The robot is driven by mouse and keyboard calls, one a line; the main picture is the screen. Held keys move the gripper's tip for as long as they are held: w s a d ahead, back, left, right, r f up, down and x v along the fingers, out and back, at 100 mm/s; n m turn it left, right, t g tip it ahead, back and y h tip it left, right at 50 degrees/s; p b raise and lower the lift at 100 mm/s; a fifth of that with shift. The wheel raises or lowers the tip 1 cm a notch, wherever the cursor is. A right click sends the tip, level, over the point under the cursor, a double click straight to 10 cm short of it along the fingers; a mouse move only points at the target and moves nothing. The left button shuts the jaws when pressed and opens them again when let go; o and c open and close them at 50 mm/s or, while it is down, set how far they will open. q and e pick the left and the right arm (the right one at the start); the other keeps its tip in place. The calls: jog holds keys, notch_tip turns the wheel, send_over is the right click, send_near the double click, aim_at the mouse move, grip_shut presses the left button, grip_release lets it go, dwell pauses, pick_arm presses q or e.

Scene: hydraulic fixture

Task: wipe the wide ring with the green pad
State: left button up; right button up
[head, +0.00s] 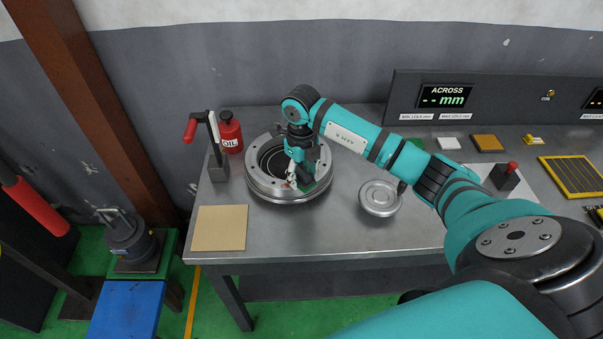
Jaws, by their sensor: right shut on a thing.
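The wide ring (263,190) is a round metal fixture with a dark, stepped opening, standing on the left part of the steel bench. My gripper and wrist hide part of the ring. My left gripper is out of view.
A red oil can (230,133) and a red-handled lever stand (217,165) are left of the ring. A tan board (219,228) lies front left, a round metal lid (380,198) to the right. Green (416,143), white (448,143) and orange (488,143) flat pieces lie at the back.

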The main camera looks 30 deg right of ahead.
aim_at(276, 185)
jog(key=shift+f+b, duration=0.4)
jog(key=shift+f, duration=0.2)
jog(key=shift+w+a+r+b, duration=0.15)
jog(key=shift+w+a, duration=0.3)
jog(key=shift+a, duration=0.3)
jog(key=shift+w+a+b, duration=0.15)
jog(key=shift+w+a, duration=0.3)
jog(key=shift+a, duration=0.25)
jog(key=shift+w+a+b, duration=0.3)
jog(key=shift+w+a, duration=0.1)
jog(key=shift+a, duration=0.3)
jog(key=shift+w+a+b, duration=0.3)
jog(key=shift+w+a, duration=0.1)
jog(key=shift+a, duration=0.25)
jog(key=shift+s+d+f, duration=0.1)
jog(key=shift+s+d, duration=0.4)
jog(key=shift+d, duration=0.3)
jog(key=shift+s+d+f, duration=0.1)
jog(key=shift+s+d, duration=0.4)
jog(key=shift+d, duration=0.25)
jog(key=shift+s+d, duration=0.4)
jog(key=shift+d, duration=0.3)
jog(key=shift+s+d, duration=0.4)
jog(key=shift+d, duration=0.25)
jog(key=shift+a+r, duration=0.1)
jog(key=shift+r, duration=0.05)
